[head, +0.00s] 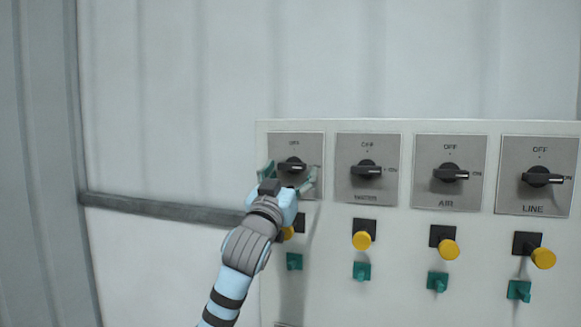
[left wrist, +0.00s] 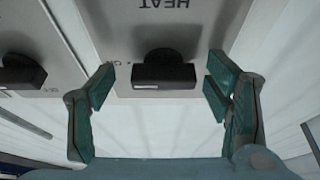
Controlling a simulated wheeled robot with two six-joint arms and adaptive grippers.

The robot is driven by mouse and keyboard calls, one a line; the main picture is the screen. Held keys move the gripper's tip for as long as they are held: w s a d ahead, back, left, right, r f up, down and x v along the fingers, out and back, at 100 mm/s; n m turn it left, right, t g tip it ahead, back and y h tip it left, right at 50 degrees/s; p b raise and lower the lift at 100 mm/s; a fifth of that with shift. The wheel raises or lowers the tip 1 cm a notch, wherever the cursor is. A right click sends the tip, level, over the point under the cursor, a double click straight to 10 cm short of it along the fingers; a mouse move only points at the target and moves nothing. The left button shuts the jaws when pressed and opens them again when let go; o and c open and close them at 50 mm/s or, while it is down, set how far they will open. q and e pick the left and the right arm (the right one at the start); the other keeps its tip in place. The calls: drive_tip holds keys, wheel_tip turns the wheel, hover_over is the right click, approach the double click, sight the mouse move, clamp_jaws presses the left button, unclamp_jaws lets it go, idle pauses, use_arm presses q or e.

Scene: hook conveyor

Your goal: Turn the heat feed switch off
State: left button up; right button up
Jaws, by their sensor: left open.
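The heat switch (head: 292,164) is a black rotary knob on a grey plate, leftmost in a row on the panel. In the left wrist view the knob (left wrist: 163,73) shows under an upside-down HEAT label. Its handle lies sideways, in line with the ON side, and OFF is marked above it in the head view. My left gripper (head: 289,175) is open in front of this plate. In the left wrist view its teal fingers (left wrist: 160,82) stand on either side of the knob, with visible gaps. My gripper hides the plate's lower part in the head view. My right gripper is not in view.
Similar black knobs stand to the right, including the AIR knob (head: 451,173) and the LINE knob (head: 541,177). Below are yellow buttons (head: 362,240) and green switches (head: 362,271). A dark rail (head: 150,207) runs along the wall to the left. The wall above the panel is clear.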

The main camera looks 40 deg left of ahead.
use_arm(q)
drive_tip(key=shift+s+a+r, duration=0.1)
drive_tip(key=shift+s, duration=0.35)
drive_tip(key=shift+c, duration=0.8)
drive_tip(key=c, duration=1)
